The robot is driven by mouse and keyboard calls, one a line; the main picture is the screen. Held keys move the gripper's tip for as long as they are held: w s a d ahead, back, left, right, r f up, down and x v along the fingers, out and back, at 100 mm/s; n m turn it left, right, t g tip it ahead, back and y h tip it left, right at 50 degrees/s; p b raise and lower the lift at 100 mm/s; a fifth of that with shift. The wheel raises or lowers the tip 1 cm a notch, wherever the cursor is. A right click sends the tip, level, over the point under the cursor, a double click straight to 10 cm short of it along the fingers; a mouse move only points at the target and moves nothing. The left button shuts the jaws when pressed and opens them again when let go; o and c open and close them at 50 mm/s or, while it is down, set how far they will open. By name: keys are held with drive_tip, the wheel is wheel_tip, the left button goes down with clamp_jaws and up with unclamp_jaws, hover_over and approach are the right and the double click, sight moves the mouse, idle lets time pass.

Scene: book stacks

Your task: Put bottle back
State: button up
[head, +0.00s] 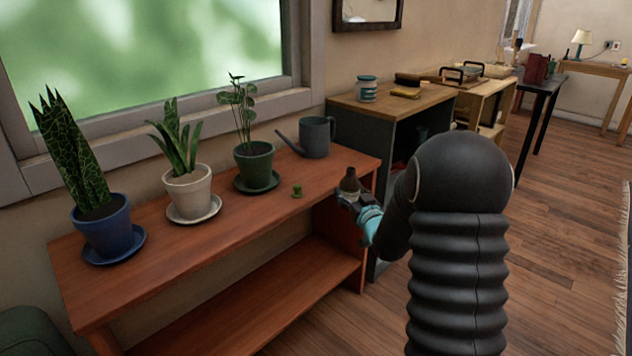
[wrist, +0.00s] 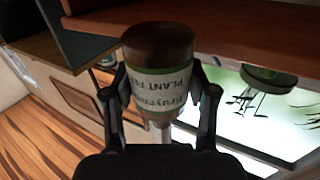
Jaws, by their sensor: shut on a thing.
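The bottle (head: 349,183) is dark brown with a pale label reading "PLANT" and more text. It also shows in the wrist view (wrist: 160,80), where it appears upside down with the window behind. My gripper (head: 356,203) is shut on the bottle, with one finger on each side of it in the wrist view (wrist: 160,104). In the head view it holds the bottle near the right front edge of the red-brown plant table (head: 225,226). I cannot tell how far the bottle is from the tabletop.
A blue pot (head: 106,235), a cream pot (head: 188,193) and a green pot (head: 254,167) stand on saucers. A grey watering can (head: 317,138) is behind the bottle. A small green object (head: 297,191) lies on open tabletop. A cabinet (head: 405,115) adjoins at right.

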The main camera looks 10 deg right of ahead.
drive_tip(key=w+r+n+y, duration=0.1)
drive_tip(key=r, duration=0.4)
drive_tip(key=w+d+r+y, duration=0.1)
drive_tip(key=r, duration=0.4)
drive_tip(key=w+d+r+n+g+y, duration=0.1)
drive_tip(key=r, duration=0.5)
drive_tip(key=shift+w+d+n+y, duration=0.25)
drive_tip(key=shift+w+n+y, duration=0.05)
drive_tip(key=shift+w+y, duration=0.1)
drive_tip(key=w+a+f, duration=0.1)
drive_tip(key=a+f, duration=0.1)
drive_tip(key=a, duration=0.1)
drive_tip(key=w+a+f, duration=0.2)
drive_tip(key=a+f, duration=0.1)
drive_tip(key=a, duration=0.1)
drive_tip(key=w+a+f+b, duration=0.1)
drive_tip(key=w+a+f, duration=0.1)
drive_tip(key=a, duration=0.1)
drive_tip(key=shift+w+a+f, duration=0.1)
drive_tip(key=shift+a+f, duration=0.1)
drive_tip(key=shift+f, duration=2.05)
drive_tip(key=shift+f, duration=0.15)
drive_tip(key=o, duration=1.4)
